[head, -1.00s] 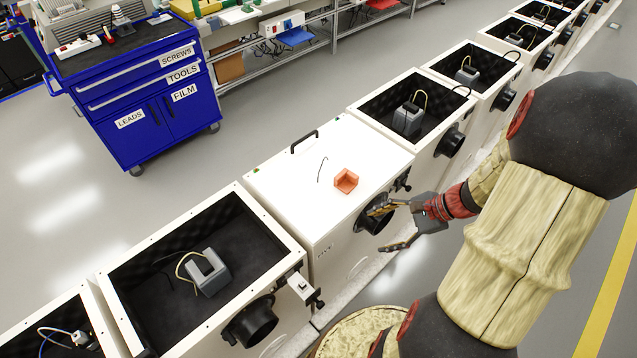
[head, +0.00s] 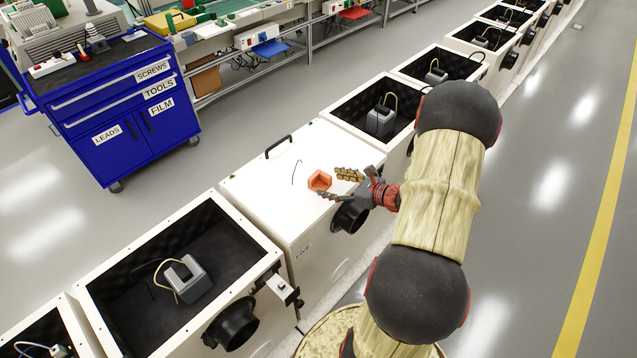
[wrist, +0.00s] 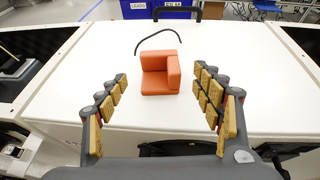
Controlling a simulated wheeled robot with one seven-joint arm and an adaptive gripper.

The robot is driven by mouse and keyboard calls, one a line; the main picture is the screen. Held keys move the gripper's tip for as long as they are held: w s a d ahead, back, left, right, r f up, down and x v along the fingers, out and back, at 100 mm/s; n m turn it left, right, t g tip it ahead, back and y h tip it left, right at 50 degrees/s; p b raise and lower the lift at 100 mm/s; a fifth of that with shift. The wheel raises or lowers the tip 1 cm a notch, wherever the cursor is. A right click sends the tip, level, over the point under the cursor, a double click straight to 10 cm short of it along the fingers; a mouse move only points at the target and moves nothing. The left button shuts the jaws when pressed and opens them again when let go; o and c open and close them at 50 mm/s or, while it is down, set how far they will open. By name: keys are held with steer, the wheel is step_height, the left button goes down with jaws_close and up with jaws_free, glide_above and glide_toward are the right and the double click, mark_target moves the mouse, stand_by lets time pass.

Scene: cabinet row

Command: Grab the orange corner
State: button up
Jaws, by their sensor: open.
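The orange corner (head: 319,180) is a small block with two raised walls, resting on the white lid (head: 268,190) of the closed cabinet. In the wrist view the orange corner (wrist: 160,74) stands ahead, between the lines of the two fingers and slightly beyond their tips. My gripper (head: 340,186) is open and empty, just above the lid's front edge, close to the orange corner. The wrist view shows both fingers of my gripper (wrist: 160,88) spread wide, with tan pads facing inward. No finger visibly touches the corner.
A black handle (head: 278,146) stands at the lid's back edge, and a thin dark curved wire (head: 296,171) lies behind the corner. Open cabinets flank the lid. A black round port (head: 350,216) juts from the front. A blue tool cart (head: 115,110) stands behind.

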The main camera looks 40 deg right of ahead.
mark_target(317, 180)
steer(key=b+x, duration=0.1)
steer(key=x, duration=0.3)
steer(key=shift+w+f+b, duration=0.1)
steer(key=shift+w+b, duration=0.1)
steer(key=shift+b, duration=0.1)
steer(key=shift+c, duration=0.5)
steer(key=shift+a, duration=0.1)
steer(key=c, duration=1)
